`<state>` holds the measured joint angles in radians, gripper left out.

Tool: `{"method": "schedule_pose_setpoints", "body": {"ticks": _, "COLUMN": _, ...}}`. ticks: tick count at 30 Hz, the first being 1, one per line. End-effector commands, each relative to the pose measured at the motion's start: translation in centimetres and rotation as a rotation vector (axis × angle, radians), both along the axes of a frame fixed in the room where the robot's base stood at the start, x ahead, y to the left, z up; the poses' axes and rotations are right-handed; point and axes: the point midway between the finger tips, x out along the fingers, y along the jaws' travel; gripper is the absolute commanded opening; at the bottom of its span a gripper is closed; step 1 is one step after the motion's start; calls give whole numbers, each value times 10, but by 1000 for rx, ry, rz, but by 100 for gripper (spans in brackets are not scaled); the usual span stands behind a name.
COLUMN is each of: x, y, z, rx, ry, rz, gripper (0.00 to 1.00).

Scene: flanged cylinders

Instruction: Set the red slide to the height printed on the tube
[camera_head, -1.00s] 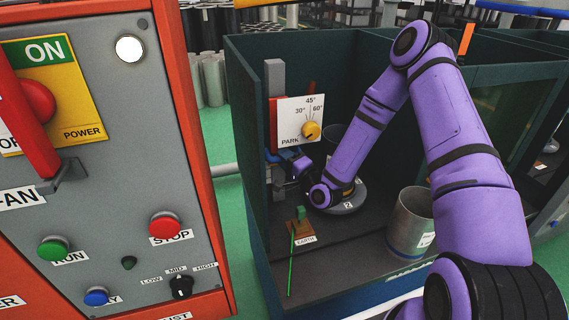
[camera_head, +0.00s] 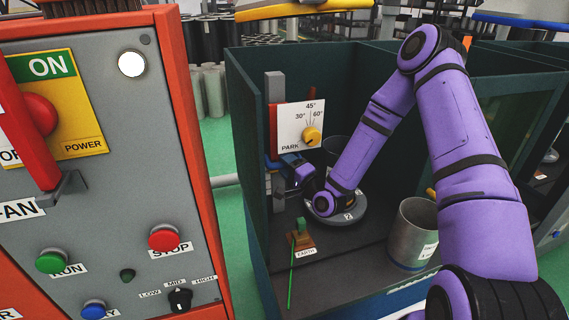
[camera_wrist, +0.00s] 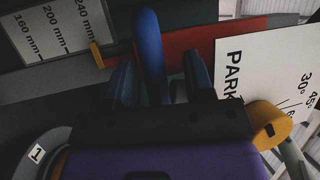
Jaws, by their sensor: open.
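The red slide (camera_wrist: 200,38) shows in the wrist view, with a blue handle (camera_wrist: 150,50) standing out from it. In the head view the slide (camera_head: 273,125) is on a grey upright post (camera_head: 274,88). My gripper (camera_wrist: 160,80) is open, with one finger on each side of the blue handle; contact is unclear. A yellow pointer (camera_wrist: 97,56) lies by a scale (camera_wrist: 55,35) marked 160, 200 and 240 mm, close to the 240 mm label. The grey tube (camera_head: 408,235) stands on the bench at right; its label's print is too small to read.
A white angle plate (camera_head: 300,125) with a yellow knob (camera_head: 312,136) is close beside my gripper. A round numbered turntable (camera_head: 345,212) lies below my wrist. A green-topped EARTH block (camera_head: 300,238) is in front. Dark booth walls enclose the bench.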

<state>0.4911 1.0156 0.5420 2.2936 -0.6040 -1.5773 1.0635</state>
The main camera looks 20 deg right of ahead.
Motion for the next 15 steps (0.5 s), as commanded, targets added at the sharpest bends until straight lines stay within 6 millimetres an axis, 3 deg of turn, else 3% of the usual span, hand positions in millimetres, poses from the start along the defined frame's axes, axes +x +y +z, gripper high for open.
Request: {"method": "schedule_pose_setpoints", "body": {"ticks": 15, "x": -78, "y": -34, "z": -16, "rx": 1, "ry": 0, "rz": -2, "gripper": 48}}
